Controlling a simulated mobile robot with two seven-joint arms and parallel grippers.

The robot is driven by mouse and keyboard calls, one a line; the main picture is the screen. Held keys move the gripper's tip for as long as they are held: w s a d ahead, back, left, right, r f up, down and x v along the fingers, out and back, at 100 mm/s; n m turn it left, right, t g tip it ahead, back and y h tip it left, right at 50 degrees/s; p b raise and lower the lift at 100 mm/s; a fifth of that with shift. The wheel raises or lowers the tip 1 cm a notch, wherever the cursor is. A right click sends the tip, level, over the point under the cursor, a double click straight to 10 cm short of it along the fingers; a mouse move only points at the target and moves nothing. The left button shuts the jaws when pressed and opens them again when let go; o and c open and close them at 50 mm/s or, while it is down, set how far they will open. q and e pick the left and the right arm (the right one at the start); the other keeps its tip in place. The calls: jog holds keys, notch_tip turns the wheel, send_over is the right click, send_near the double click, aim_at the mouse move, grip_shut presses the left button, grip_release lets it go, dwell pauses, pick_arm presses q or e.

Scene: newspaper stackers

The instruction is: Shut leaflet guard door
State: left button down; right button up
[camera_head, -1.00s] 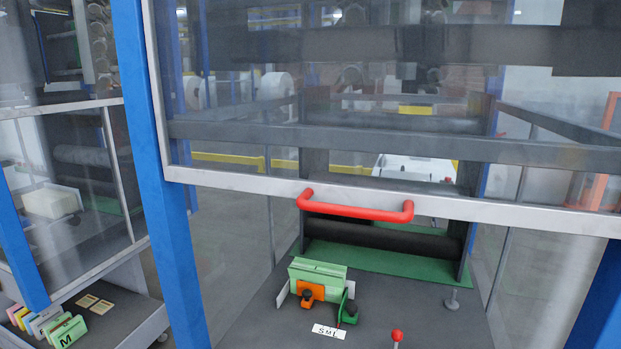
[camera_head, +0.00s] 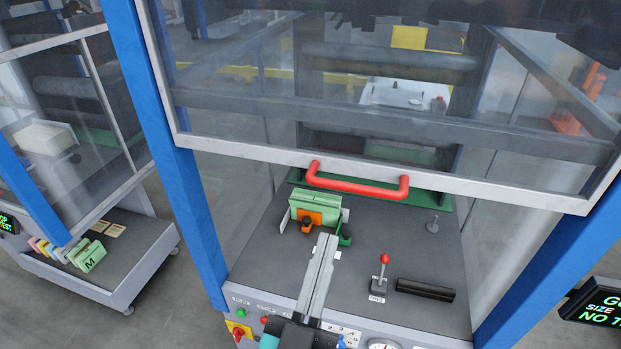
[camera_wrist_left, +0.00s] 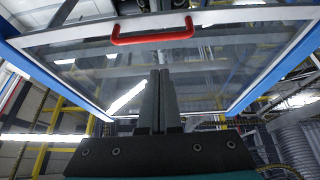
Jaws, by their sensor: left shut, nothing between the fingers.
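The guard door (camera_head: 400,185) is a clear panel with a pale metal frame, raised above the machine's grey table (camera_head: 260,258). Open space shows between its lower edge and the table. A red handle (camera_head: 356,186) is fixed to the lower frame bar. In the left wrist view the door (camera_wrist_left: 225,75) and its red handle (camera_wrist_left: 152,31) are seen from below. My left gripper (camera_head: 326,238) is shut and empty, pointing up and forward below the handle, apart from it. Its closed fingers also show in the left wrist view (camera_wrist_left: 158,75). My right gripper is not in view.
A green block with an orange clamp (camera_head: 316,212) stands on the table. A red-knobbed lever (camera_head: 383,270) and a black bar (camera_head: 425,290) are to the right. Blue posts (camera_head: 180,180) flank the door. A control panel with buttons (camera_head: 250,318) runs along the front edge.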

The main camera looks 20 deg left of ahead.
aim_at(334, 184)
pick_arm(q)
jog(key=shift+n+y, duration=0.3)
jog(key=shift+y, duration=0.1)
jog(key=x, duration=0.6)
jog(key=a+x, duration=0.1)
jog(key=x, duration=0.2)
jog(key=shift+w+r, duration=0.3)
jog(key=shift+w+f+b, duration=0.15)
jog(key=shift+f+b, duration=0.6)
jog(key=shift+b, duration=0.2)
